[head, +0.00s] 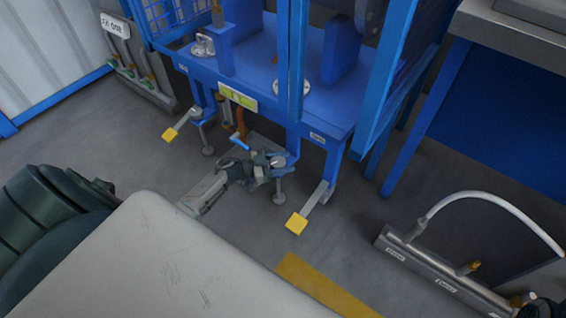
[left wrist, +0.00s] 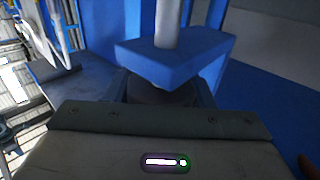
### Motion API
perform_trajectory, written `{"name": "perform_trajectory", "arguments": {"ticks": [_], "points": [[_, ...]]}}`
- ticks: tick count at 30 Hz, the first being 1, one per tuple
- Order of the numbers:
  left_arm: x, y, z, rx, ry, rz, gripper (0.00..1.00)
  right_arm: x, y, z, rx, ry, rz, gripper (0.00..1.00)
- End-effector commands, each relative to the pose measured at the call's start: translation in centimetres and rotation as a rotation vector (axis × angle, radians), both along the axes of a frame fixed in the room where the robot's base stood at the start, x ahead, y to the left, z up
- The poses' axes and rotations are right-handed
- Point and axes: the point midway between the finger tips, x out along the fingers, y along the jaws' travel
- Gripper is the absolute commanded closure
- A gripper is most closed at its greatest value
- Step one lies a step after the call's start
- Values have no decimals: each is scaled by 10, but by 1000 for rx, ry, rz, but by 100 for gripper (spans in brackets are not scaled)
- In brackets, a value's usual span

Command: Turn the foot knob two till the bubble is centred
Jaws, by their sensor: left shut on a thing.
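In the head view my left gripper (head: 274,162) is at a foot under the front edge of the blue machine (head: 310,108). It is shut on the foot knob; the jaws hide most of it, and its round foot pad (head: 280,198) shows below. In the left wrist view a dark round knob (left wrist: 160,92) sits under a blue bracket with a grey rod above. My right gripper is not in view.
Two yellow pedals (head: 170,134) (head: 297,223) stick out either side of the gripper. Another foot (head: 208,150) stands to its left. A metal pipe with a white hose (head: 440,272) lies at the right. Grey floor is clear between pedal and pipe.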

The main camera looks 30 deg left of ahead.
Motion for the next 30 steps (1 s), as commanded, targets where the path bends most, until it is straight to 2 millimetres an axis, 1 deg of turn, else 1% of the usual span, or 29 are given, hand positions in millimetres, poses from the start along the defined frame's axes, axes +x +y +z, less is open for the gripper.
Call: {"name": "perform_trajectory", "arguments": {"ticks": [11, 12, 14, 15, 25, 28, 30], "points": [[0, 0, 0, 0, 0, -4, 74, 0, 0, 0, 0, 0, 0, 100], [0, 0, 0, 0, 0, -4, 49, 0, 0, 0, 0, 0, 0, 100], [0, 0, 0, 0, 0, -4, 37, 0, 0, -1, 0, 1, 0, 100], [0, 0, 0, 0, 0, -4, 29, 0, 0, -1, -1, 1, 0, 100], [-2, 2, 0, 1, 1, -4, 29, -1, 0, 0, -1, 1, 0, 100], [-9, 9, 0, 1, 3, -3, 29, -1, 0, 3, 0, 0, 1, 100], [-18, 17, 1, 2, 4, -3, 29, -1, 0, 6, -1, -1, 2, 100]]}}
